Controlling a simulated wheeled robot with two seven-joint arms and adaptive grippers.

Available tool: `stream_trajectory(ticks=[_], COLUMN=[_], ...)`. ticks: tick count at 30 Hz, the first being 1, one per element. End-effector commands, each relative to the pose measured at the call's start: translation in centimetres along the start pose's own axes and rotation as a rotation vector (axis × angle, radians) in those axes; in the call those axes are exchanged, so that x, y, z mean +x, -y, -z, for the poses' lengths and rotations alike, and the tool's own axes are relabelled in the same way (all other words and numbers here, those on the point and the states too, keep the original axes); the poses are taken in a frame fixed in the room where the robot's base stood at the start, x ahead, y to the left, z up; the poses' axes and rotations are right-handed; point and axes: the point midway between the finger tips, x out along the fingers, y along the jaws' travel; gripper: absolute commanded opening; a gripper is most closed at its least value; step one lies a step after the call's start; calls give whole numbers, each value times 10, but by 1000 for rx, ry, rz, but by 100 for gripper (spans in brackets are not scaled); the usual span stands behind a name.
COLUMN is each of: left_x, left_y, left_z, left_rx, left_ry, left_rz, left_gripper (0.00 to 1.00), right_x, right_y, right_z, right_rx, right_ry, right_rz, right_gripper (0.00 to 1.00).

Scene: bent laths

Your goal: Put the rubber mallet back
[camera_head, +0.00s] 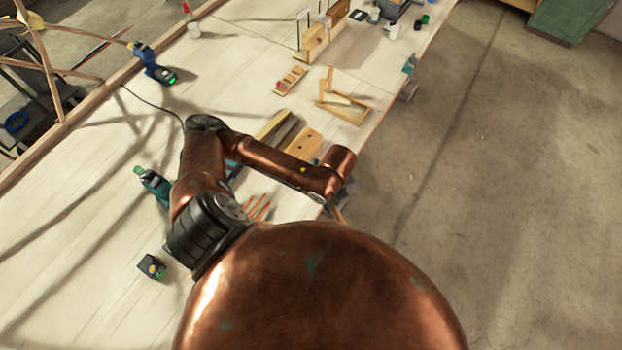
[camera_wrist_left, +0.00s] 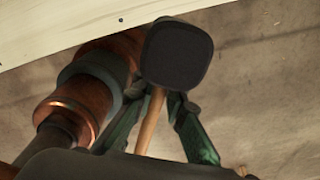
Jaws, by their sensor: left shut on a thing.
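The rubber mallet shows in the left wrist view with its black head (camera_wrist_left: 178,55) close to the camera and its wooden handle (camera_wrist_left: 150,122) running down between the green fingers. My left gripper (camera_wrist_left: 158,98) is shut on the handle, just below the head. In the head view the left gripper (camera_head: 346,194) is mostly hidden by my copper wrist, just past the table's right edge. A short bit of the mallet's handle (camera_head: 338,214) shows below it there. My right gripper is in neither view.
The pale workbench (camera_head: 90,230) holds wooden blocks (camera_head: 304,146), a wooden frame (camera_head: 345,107), a blue-green drill (camera_head: 155,185), a blue drill (camera_head: 150,64) and a small dark box (camera_head: 152,267). Open concrete floor lies right of the bench. The left bench surface has free room.

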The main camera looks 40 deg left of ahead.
Motion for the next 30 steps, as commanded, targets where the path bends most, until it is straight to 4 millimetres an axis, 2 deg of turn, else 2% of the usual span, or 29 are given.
stream_trajectory(ticks=[1, 3, 8, 15, 23, 26, 30], left_x=[-5, -6, -2, 18, 32, 41, 62], left_y=[-6, -12, -18, -14, -8, -6, -4], left_z=[6, 10, 12, -21, -56, -80, -98], left_rx=[69, 154, 252, 262, 262, 256, 258], left_ry=[-4, -2, 1, 7, 5, 6, -1], left_rz=[-3, -3, -3, -2, -2, -6, -6], left_gripper=[0, 0, 0, 0, 0, 0, 0], right_x=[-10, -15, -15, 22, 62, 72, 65], right_y=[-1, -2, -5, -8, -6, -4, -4], right_z=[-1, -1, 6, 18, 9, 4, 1], right_rx=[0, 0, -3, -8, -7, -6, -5], right_ry=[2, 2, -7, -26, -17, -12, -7], right_rz=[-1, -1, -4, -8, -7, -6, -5], right_gripper=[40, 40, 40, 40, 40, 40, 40])
